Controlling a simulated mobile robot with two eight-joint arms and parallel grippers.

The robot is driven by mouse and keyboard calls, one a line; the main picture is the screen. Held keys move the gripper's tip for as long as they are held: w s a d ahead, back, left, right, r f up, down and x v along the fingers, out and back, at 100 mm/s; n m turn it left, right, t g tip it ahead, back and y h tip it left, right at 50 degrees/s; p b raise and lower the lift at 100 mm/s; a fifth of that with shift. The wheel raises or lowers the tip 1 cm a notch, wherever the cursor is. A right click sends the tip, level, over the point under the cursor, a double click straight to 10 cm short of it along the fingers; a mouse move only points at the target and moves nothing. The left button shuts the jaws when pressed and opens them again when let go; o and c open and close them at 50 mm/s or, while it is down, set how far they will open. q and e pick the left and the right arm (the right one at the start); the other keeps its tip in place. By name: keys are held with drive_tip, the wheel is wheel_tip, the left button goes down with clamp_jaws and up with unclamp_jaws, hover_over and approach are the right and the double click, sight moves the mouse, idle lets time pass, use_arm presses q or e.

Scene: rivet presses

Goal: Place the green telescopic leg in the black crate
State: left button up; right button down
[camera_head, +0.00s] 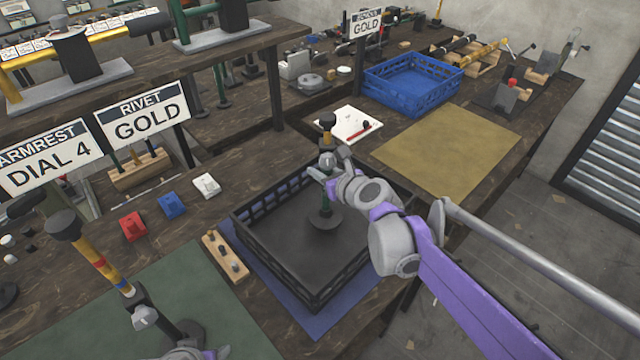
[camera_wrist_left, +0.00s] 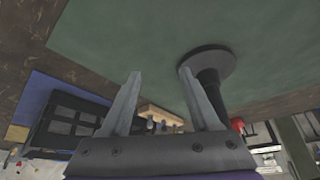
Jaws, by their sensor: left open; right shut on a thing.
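I cannot tell whether the base touches the floor. My right gripper (camera_head: 328,168) is shut on the upper part of this leg, below its black top. My left gripper (camera_wrist_left: 159,73) is open and empty in the left wrist view. It is close to the dark post and round base of another leg (camera_wrist_left: 208,66). That yellow and red leg (camera_head: 103,264) shows at the lower left of the head view.
The crate sits on a blue mat (camera_head: 318,322). Beside it are a wooden peg block (camera_head: 225,256) and red, blue and white small blocks (camera_head: 171,205). A blue crate (camera_head: 412,84) and a tan mat (camera_head: 450,150) lie farther back. A green mat (camera_head: 195,285) is at the front left.

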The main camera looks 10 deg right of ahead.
use_arm(q)
drive_tip(key=shift+f, duration=0.2)
use_arm(e)
drive_tip(key=shift+f, duration=1.65)
use_arm(q)
drive_tip(key=shift+f, duration=0.1)
use_arm(e)
drive_tip(key=shift+f, duration=0.1)
drive_tip(key=c, duration=0.7)
unclamp_jaws()
use_arm(q)
drive_tip(key=shift+r+p, duration=0.35)
drive_tip(key=shift+r, duration=0.25)
use_arm(e)
drive_tip(key=v, duration=1.2)
drive_tip(key=shift+s, duration=0.1)
